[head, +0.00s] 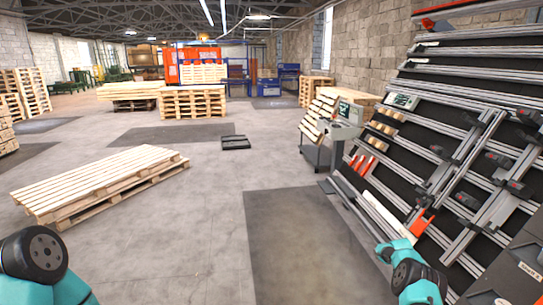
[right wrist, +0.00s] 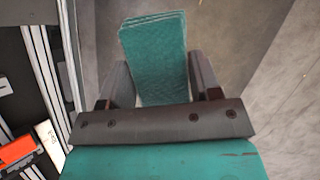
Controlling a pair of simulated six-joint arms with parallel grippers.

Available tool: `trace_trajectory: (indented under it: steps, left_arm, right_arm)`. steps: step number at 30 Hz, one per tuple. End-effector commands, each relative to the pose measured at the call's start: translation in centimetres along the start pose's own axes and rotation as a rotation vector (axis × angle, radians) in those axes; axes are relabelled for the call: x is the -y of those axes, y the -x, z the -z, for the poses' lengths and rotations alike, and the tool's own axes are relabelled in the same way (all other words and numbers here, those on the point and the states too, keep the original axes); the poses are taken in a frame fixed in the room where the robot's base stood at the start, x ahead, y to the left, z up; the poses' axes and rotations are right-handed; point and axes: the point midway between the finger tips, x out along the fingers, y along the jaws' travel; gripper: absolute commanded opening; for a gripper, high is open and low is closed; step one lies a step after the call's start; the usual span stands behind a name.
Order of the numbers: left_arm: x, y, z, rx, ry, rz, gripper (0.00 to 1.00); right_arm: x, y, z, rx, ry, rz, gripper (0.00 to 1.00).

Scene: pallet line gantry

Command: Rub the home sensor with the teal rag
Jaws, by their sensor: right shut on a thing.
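The teal rag (right wrist: 154,48) is a folded, layered cloth in the right wrist view. My right gripper (right wrist: 158,72) is shut on it, with a dark finger at each side and the rag extending beyond the fingertips. The rag is held in the air, apart from the rails at the left of that view. In the head view my right arm shows at the lower right, but its fingers and the rag are hidden. Only part of my left arm shows at the lower left, not its gripper. I cannot tell which part on the gantry is the home sensor.
The sloped gantry rack (head: 440,110) with metal rails and dark carriages fills the right side. An orange part (right wrist: 18,150) lies by the rails. A wooden pallet (head: 100,185) lies on the floor at left. A dark mat (head: 300,240) lies clear in front.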

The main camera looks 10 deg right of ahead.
Motion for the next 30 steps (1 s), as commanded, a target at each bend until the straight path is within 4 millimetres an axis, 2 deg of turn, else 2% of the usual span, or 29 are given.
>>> trace_trajectory:
  steps: [1, 6, 11, 15, 22, 30]
  left_arm:
    - [0.0, 0.0, 0.0, 0.0, 0.0, 0.0, 0.4]
    - [0.0, 0.0, 0.0, 0.0, 0.0, 0.0, 0.4]
    - [0.0, 0.0, 0.0, 0.0, 0.0, 0.0, 0.4]
    - [0.0, 0.0, 0.0, 0.0, 0.0, 0.0, 0.4]
    - [0.0, 0.0, 0.0, 0.0, 0.0, 0.0, 0.4]
    - [0.0, 0.0, 0.0, 0.0, 0.0, 0.0, 0.4]
  right_arm:
    - [1.7, 0.8, 1.7, 0.0, 0.0, 0.002, 0.39]
    - [7.7, 2.8, 6.4, -0.001, -0.035, 0.017, 0.39]
    - [13.8, 4.6, 10.0, 0.001, -0.072, 0.032, 0.39]
    - [19.7, 6.1, 12.5, 0.0, -0.108, 0.046, 0.39]
    - [29.9, 8.2, 14.8, 0.001, -0.171, 0.073, 0.39]
    - [41.6, 10.0, 14.6, 0.002, -0.253, 0.105, 0.39]
